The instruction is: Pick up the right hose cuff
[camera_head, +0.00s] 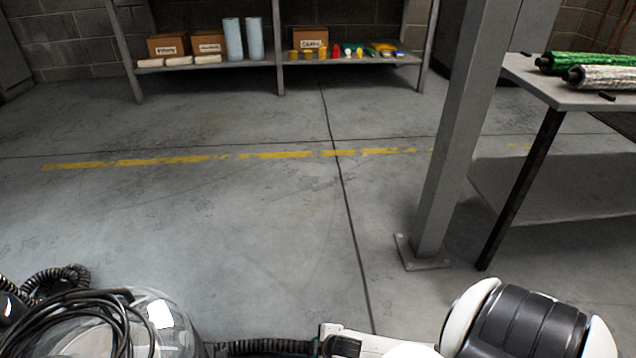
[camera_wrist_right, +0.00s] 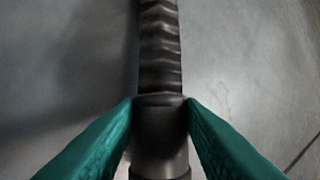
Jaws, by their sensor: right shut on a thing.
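The hose cuff (camera_wrist_right: 160,125) is a smooth dark cylinder at the lower middle of the right wrist view. A ribbed dark hose (camera_wrist_right: 160,50) runs from it up to the top edge. My right gripper (camera_wrist_right: 161,100) has teal fingers, one on each side of the cuff, and is shut on it. The cuff's lower end is cut off by the picture edge. In the head view, a ribbed black hose (camera_head: 265,347) shows along the bottom edge. My left gripper is in neither view.
A clear, domed container (camera_head: 170,318) with black cable stands at the bottom left. A grey post (camera_head: 455,150) and a table (camera_head: 590,97) with wrapped rolls are at the right. A shelf (camera_head: 240,65) with boxes stands at the back. The middle floor is clear.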

